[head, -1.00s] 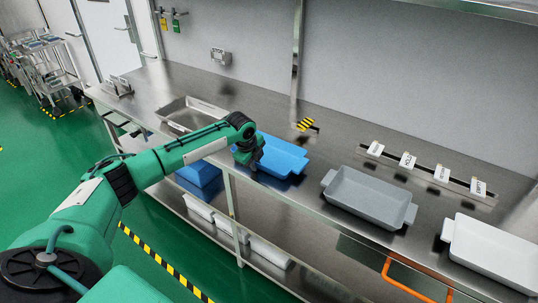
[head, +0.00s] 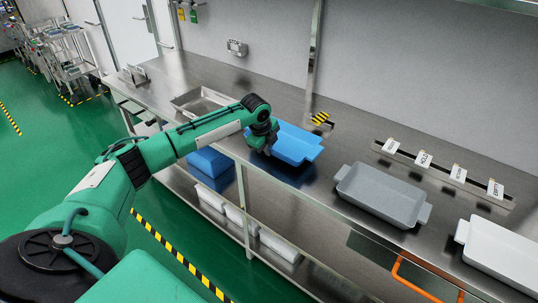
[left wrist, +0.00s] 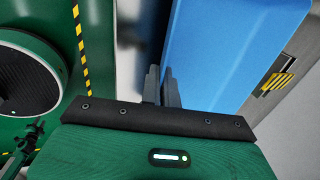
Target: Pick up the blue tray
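The blue tray (head: 297,145) is on the steel counter, at its front edge near the middle in the head view. A dark blue reflection shows on the steel under it; I cannot tell whether it is slightly raised. My left gripper (head: 263,144) is at the tray's left end. In the left wrist view the tray (left wrist: 225,50) fills the upper right, and the fingers of my left gripper (left wrist: 163,90) are close together at its edge, seemingly closed on it. The exact contact is hidden. My right gripper is not in view.
A sink basin (head: 205,101) lies to the left. A grey tray (head: 383,193) and a white tray (head: 500,254) stand to the right, with an orange handle (head: 425,275) in front. A blue container (head: 210,168) is on the shelf below. A wall is behind the counter.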

